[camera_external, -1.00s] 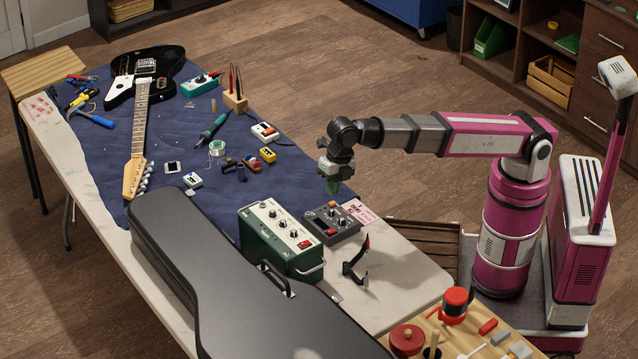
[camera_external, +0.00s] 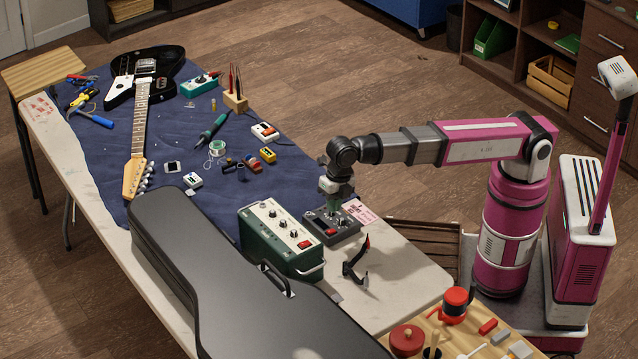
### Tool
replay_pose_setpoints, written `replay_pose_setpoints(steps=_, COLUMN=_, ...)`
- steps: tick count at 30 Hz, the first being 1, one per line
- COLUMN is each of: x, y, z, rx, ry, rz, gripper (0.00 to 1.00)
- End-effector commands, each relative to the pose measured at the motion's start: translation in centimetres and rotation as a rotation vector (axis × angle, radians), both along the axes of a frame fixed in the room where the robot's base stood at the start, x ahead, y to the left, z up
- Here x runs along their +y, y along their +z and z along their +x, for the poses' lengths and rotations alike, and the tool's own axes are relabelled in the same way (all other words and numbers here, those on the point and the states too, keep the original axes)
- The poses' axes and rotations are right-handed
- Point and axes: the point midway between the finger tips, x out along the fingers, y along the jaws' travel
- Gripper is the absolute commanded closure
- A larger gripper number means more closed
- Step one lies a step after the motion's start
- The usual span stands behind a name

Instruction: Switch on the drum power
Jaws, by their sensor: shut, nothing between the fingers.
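A small dark grey control box (camera_external: 345,232) with knobs and a red switch (camera_external: 330,232) lies on the table, right of a green amplifier-like box (camera_external: 270,246) with knobs and its own red switch (camera_external: 304,244). I cannot read any label that tells which one is the drum unit.
A black guitar case (camera_external: 215,270) lies along the near table edge. A black stand-like piece (camera_external: 356,262) is in front of the grey box. A guitar (camera_external: 140,110), pedals and tools lie on the blue cloth (camera_external: 95,160). Bare tabletop (camera_external: 400,275) shows at right.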

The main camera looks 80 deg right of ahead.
Motion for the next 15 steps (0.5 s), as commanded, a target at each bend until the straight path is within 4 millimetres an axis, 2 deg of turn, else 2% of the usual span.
replay_pose_setpoints(steps=9, x=0.5, y=-4.7, z=0.5, rx=0.001, ry=0.000, rz=-0.001, gripper=1.00)
replay_pose_setpoints(steps=15, x=0.7, y=-6.6, z=0.7, rx=0.001, ry=0.000, rz=-0.001, gripper=1.00)
